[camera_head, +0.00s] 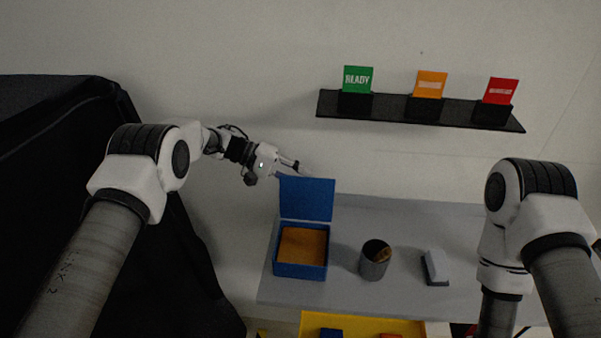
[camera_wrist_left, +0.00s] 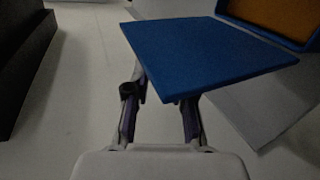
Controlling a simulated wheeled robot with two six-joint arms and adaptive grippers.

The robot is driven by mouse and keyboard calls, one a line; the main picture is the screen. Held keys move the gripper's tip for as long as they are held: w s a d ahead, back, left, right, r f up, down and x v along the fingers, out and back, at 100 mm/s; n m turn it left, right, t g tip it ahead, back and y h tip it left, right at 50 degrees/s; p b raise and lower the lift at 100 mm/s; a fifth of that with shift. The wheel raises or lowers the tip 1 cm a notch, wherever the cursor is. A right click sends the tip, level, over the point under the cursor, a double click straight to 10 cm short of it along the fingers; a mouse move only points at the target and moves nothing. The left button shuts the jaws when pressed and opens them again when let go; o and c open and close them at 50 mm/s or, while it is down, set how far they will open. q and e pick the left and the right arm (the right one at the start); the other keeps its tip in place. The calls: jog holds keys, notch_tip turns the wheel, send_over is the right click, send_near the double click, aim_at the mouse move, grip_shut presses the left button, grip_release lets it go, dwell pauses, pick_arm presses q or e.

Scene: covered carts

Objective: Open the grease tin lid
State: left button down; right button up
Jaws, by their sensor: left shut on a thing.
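The grease tin is a blue box (camera_head: 300,270) on the grey table, with an orange-brown filling (camera_head: 302,247) showing inside. Its blue lid (camera_head: 306,199) stands raised, roughly upright, at the box's back edge. In the left wrist view the lid (camera_wrist_left: 205,55) spans over the fingertips, and a corner of the orange filling (camera_wrist_left: 268,12) shows beyond it. My left gripper (camera_head: 291,168) is at the lid's top left corner, shut on the lid; the fingertips (camera_wrist_left: 160,98) are partly hidden by it. My right arm comes in at the right; its gripper is out of view.
A dark cup (camera_head: 373,264) with brown contents and a grey-white block (camera_head: 436,267) stand right of the tin. A wall shelf (camera_head: 390,106) holds green, orange and red cards. A yellow tray (camera_head: 362,321) is below the table (camera_head: 345,285). A black-covered cart is at left.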

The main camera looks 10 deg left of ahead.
pick_arm(q)
jog(key=shift+w+f+n, duration=0.2)
jog(key=shift+w+n, duration=0.05)
jog(key=shift+n, duration=0.05)
pick_arm(e)
jog(key=shift+w, duration=0.45)
pick_arm(q)
jog(key=c, duration=1)
grip_release()
jog(key=v, duration=1.2)
